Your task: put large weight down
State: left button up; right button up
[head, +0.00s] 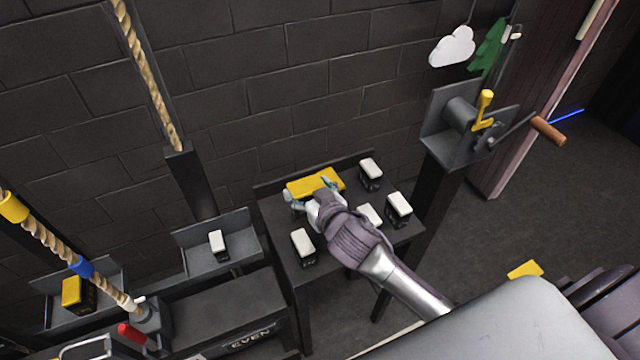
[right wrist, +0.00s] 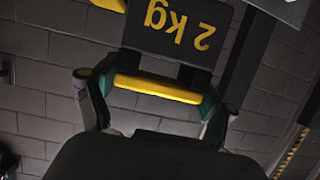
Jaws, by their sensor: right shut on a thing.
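The large weight has a yellow top bar (head: 315,183) and a black body marked "2 kg" (right wrist: 175,35), which reads upside down in the right wrist view. My right gripper (head: 313,190) is shut on the yellow bar, with one finger at each end of it, as the right wrist view (right wrist: 155,95) also shows. In the head view the weight is over the back left of the dark table (head: 340,258); its body is mostly hidden there. I cannot tell if it touches the tabletop. My left gripper is not in view.
Several small black weights with white tops stand on the table, such as one at back right (head: 371,170), one at right (head: 399,206) and one at front left (head: 303,246). A white-topped weight (head: 218,242) and a yellow-topped one (head: 76,294) sit on shelves at left. A crank stand (head: 455,130) rises at right.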

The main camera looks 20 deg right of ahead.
jog(key=shift+w+f, duration=0.15)
jog(key=shift+f, duration=3.6)
jog(key=o, duration=1.5)
jog(key=shift+s+f, duration=0.2)
jog(key=shift+f, duration=0.15)
jog(key=shift+o, duration=0.8)
jog(key=shift+s+r, duration=0.1)
